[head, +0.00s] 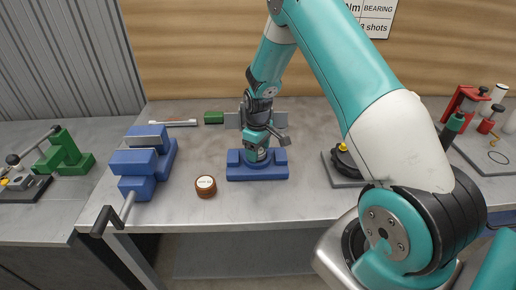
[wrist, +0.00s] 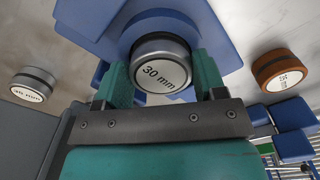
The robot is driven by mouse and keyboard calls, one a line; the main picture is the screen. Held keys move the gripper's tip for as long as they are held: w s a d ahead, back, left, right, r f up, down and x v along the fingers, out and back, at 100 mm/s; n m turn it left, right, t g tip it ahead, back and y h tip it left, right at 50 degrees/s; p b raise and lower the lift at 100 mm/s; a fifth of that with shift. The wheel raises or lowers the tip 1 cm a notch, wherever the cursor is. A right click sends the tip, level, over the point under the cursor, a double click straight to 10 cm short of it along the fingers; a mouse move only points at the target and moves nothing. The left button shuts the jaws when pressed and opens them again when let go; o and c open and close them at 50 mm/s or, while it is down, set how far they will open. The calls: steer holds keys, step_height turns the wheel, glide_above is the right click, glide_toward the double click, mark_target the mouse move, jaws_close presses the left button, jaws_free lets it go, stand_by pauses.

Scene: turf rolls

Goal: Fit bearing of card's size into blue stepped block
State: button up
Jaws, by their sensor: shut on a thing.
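The blue stepped block (head: 258,172) stands on the bench below my gripper and also shows in the wrist view (wrist: 215,35). My gripper (head: 257,152), with green fingers, is shut on a grey-rimmed bearing with a white face marked 30 mm (wrist: 163,72). This bearing is at the block's curved recess; I cannot tell whether it is seated or just above. A brown-rimmed bearing (head: 206,186) lies left of the block. Another grey bearing (wrist: 35,85) is at the left of the wrist view.
A blue vice (head: 145,162) with a handle stands at the bench's left. A small green block (head: 214,117) and a white-and-red tool (head: 168,123) lie at the back. A black round fixture (head: 343,165) is right of the block. The bench front is mostly clear.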

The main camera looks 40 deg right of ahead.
steer(key=o, duration=0.7)
steer(key=shift+f, duration=0.15)
steer(key=o, duration=0.4)
steer(key=shift+o, duration=0.2)
